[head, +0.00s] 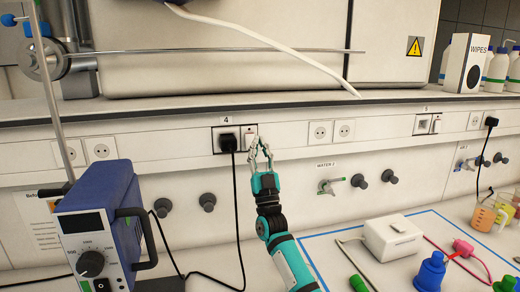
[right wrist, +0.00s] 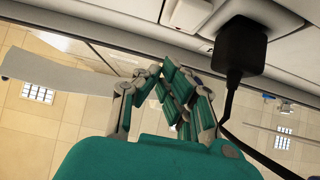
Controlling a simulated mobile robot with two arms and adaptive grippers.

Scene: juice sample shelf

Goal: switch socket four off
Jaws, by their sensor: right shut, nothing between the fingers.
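Socket four (head: 217,143) is in the wall trunking under the label "4", with a black plug (head: 228,142) in it and a cable hanging down. Its white switch (head: 249,132) is just right of the plug. I cannot tell which way the switch is set. My right gripper (head: 260,148) is shut and empty, with its fingertips beside the switch's lower right; contact cannot be told. In the right wrist view the black plug (right wrist: 240,48) and the white switch (right wrist: 194,12) lie beyond the shut fingers (right wrist: 165,80). My left gripper is not in view.
Double white sockets (head: 331,132) are right of socket four, and socket five (head: 423,124) is further right. Water taps (head: 335,184) and dark knobs are below the trunking. A white box (head: 392,236) sits on the bench.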

